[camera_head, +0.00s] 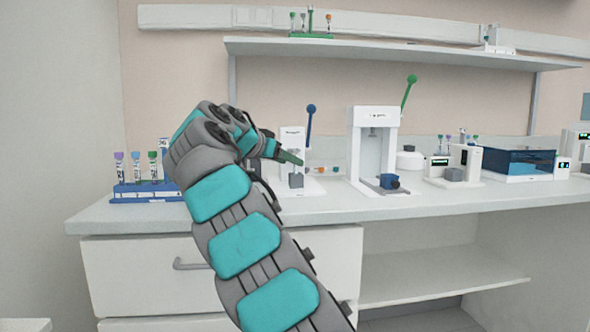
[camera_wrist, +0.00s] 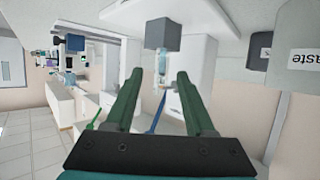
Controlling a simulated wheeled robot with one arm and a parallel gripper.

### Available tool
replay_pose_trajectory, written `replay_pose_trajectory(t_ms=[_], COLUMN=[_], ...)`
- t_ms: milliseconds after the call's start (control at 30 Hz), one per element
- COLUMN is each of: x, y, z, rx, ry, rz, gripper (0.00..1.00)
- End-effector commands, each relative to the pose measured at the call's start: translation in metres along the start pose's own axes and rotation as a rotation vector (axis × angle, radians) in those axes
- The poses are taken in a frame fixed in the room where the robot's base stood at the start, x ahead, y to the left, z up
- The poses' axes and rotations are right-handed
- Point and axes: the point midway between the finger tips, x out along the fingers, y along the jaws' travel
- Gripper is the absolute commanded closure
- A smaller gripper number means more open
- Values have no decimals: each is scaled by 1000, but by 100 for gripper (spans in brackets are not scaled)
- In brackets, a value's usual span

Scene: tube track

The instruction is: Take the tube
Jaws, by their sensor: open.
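A clear, pale tube (camera_wrist: 161,60) stands in the grey block (camera_wrist: 163,34) of a small white device, seen upside down in the wrist view. In the head view the grey block (camera_head: 296,181) sits at the foot of the device with the blue-knobbed lever. My gripper (camera_wrist: 159,74) is open, its two green fingers apart. The tube is in line with the gap, around or just beyond the fingertips; I cannot tell contact. In the head view my gripper (camera_head: 290,158) is beside this device, and my arm hides part of the counter.
A blue rack (camera_head: 148,192) with several capped tubes stands at the left of the counter. A taller white press (camera_head: 373,150) with a green-knobbed lever stands right of the small device. A grey container marked "aste" (camera_wrist: 300,52) is close on the right in the wrist view.

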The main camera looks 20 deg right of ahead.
Motion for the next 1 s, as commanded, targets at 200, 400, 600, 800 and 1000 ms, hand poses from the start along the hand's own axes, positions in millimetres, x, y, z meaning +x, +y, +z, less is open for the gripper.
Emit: replay_pose_trajectory(t_ms=[200, 400, 600, 800, 1000], x=[31, 46, 46, 46, 46], y=[0, 0, 0, 0, 0], z=[1, 2, 2, 2, 2], rx=[0, -1, -1, -1, -1], ry=[-1, -1, -1, -1, -1], rz=[1, 1, 0, 0, 0], gripper=[46, 46, 51, 74, 96])
